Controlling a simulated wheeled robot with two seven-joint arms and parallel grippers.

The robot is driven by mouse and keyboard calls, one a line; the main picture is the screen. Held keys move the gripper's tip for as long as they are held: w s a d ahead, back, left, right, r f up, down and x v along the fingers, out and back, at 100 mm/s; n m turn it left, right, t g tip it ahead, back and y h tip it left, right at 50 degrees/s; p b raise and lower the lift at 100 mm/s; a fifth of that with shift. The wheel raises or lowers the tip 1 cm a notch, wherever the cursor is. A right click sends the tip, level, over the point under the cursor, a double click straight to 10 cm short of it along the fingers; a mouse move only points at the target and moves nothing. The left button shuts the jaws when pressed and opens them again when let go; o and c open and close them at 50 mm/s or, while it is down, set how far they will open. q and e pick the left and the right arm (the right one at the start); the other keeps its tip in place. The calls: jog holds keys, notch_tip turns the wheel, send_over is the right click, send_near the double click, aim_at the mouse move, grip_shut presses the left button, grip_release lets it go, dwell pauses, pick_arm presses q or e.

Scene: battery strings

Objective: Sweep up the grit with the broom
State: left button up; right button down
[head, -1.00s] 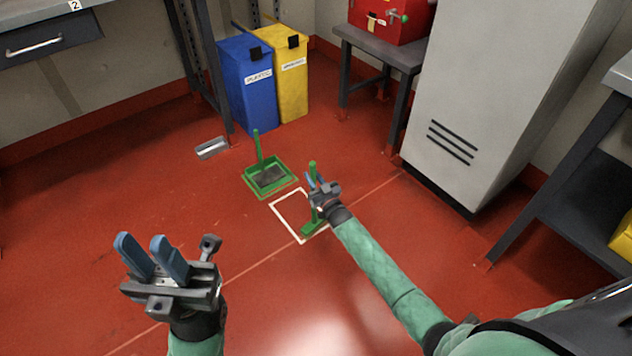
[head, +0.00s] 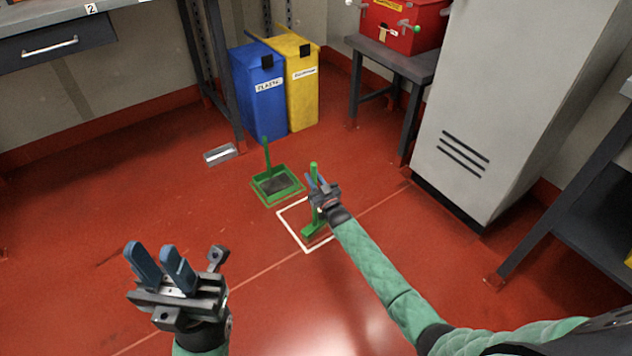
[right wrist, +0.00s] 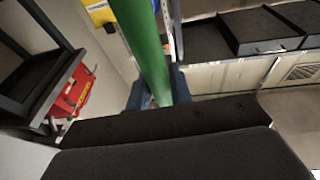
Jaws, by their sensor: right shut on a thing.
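A green broom (head: 313,228) has an upright handle and a low head on the red floor, inside a white outlined square. My right gripper (head: 318,184) is shut on its handle, which also shows as a green pole (right wrist: 143,45) in the right wrist view. A green dustpan (head: 292,190) with an upright handle lies on the floor just left of and beyond the broom. Its inside has a dark patch; I cannot tell whether that is grit. No grit stands out on the floor. My left gripper (head: 161,266) is open and empty, fingers up, at the lower left.
A blue bin (head: 259,105) and a yellow bin (head: 302,90) stand at the back. A small metal item (head: 220,154) lies left of the dustpan. A grey cabinet (head: 485,110) stands at the right, beside a low table (head: 400,58) with a red box (head: 405,22). The front floor is clear.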

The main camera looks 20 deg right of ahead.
jog(key=f+b+x, duration=0.2)
jog(key=b+x, duration=0.3)
jog(key=x, duration=0.3)
jog(key=a+f+b+x, duration=0.1)
jog(key=b+x, duration=0.4)
jog(key=x, duration=0.4)
jog(key=shift+w+a+f+b, duration=0.35)
jog(key=shift+w, duration=0.05)
dwell(1.5)
